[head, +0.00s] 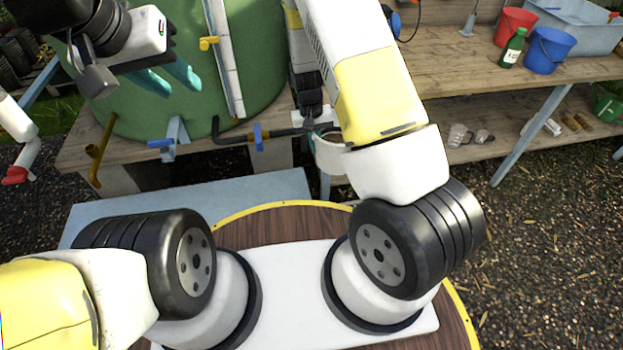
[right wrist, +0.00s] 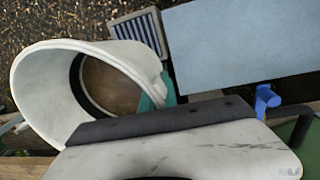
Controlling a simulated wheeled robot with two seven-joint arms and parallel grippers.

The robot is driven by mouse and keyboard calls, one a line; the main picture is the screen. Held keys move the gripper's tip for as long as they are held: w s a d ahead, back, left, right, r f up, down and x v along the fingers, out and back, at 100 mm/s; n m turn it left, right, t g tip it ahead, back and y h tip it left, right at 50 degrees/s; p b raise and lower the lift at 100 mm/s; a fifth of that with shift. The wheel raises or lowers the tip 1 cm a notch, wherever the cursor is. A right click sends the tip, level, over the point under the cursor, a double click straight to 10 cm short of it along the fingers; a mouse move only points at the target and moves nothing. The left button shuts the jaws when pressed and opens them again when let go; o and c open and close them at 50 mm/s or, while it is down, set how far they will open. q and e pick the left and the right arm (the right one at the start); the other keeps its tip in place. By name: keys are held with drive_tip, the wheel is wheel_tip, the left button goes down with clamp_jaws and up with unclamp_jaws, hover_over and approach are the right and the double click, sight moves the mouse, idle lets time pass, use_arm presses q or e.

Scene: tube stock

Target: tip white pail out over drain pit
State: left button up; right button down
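The white pail (head: 333,156) hangs beside the green tank, partly hidden by my right arm in the head view. In the right wrist view the white pail (right wrist: 40,95) is large and looks tilted, its mouth toward the camera. A dark ring and a brown surface show inside; I cannot tell liquid from bottom. My right gripper (right wrist: 152,100) has a teal finger against the pail's wall and appears shut on it. A grey slatted grate (right wrist: 137,32), perhaps the drain pit's, lies beyond the pail, partly covered by it. My left gripper (head: 181,90) is open and empty before the tank.
The green tank (head: 180,100) stands on a wooden bench with a pipe and blue-handled valve (head: 258,137). A pale blue panel (head: 190,208) lies low in front. A red bucket (head: 514,24), blue bucket (head: 550,50) and green bottle (head: 513,48) stand on the right bench.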

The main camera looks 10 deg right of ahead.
drive_tip(key=s+a+f, duration=0.1)
drive_tip(key=s+f, duration=0.1)
drive_tip(key=f, duration=1.4)
drive_tip(key=s+a+f, duration=0.1)
drive_tip(key=s+f, duration=0.1)
drive_tip(key=f, duration=1.3)
drive_tip(key=d+r+g+y, duration=0.1)
drive_tip(key=d+r+y, duration=0.7)
drive_tip(key=r+y, duration=0.5)
drive_tip(key=shift+w+d+y, duration=0.4)
drive_tip(key=shift+y, duration=2.2)
idle(0.5)
drive_tip(key=shift+d+r, duration=0.1)
drive_tip(key=shift+d, duration=0.15)
